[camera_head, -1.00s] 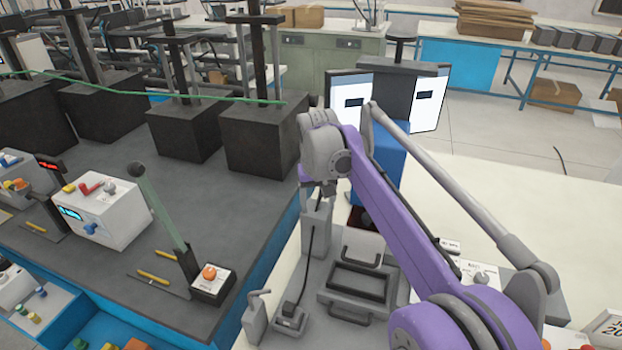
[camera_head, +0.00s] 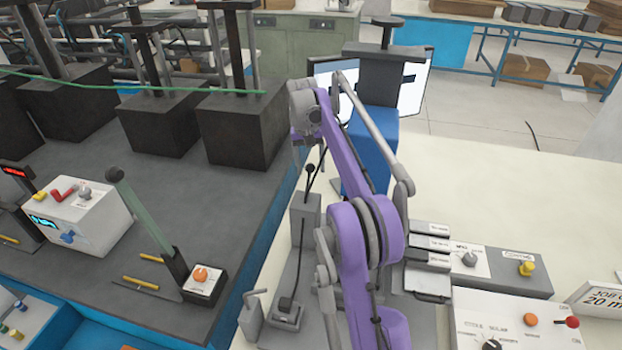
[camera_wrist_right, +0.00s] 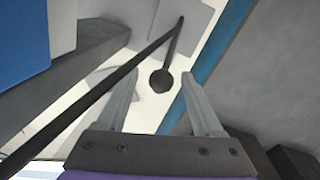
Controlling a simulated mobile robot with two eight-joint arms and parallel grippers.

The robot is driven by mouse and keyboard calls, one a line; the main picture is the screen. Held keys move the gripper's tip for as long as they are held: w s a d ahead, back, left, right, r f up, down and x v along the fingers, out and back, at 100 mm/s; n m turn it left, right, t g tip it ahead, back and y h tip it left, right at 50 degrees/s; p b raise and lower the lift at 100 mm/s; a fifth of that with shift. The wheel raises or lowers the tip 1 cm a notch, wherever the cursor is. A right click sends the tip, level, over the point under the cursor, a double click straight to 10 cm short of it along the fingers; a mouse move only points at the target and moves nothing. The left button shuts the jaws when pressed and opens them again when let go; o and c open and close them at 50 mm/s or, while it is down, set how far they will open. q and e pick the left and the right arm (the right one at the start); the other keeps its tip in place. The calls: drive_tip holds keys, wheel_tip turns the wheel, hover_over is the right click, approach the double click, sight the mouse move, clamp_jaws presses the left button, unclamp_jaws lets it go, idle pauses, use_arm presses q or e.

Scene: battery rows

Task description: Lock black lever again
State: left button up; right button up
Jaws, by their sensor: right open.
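The black lever (camera_head: 310,169) is a thin rod with a round dark knob, rising from a grey block (camera_head: 304,214) in the head view. My right gripper (camera_head: 300,155) hangs just above and beside the knob, pointing down. In the right wrist view the lever's knob (camera_wrist_right: 161,80) shows in the gap between the two spread fingers of my right gripper (camera_wrist_right: 160,100). The fingers look apart from the knob. Whether the lever is locked cannot be told. My left gripper is not in view.
A blue box (camera_head: 372,150) and monitors stand behind the arm. A control panel (camera_head: 485,268) with a yellow knob lies right of it. Another lever (camera_head: 145,215) with a green-grey shaft stands on the dark table at left.

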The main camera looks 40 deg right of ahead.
sight(308, 182)
drive_tip(key=shift+d+f, duration=0.15)
drive_tip(key=shift+f, duration=2.15)
clamp_jaws()
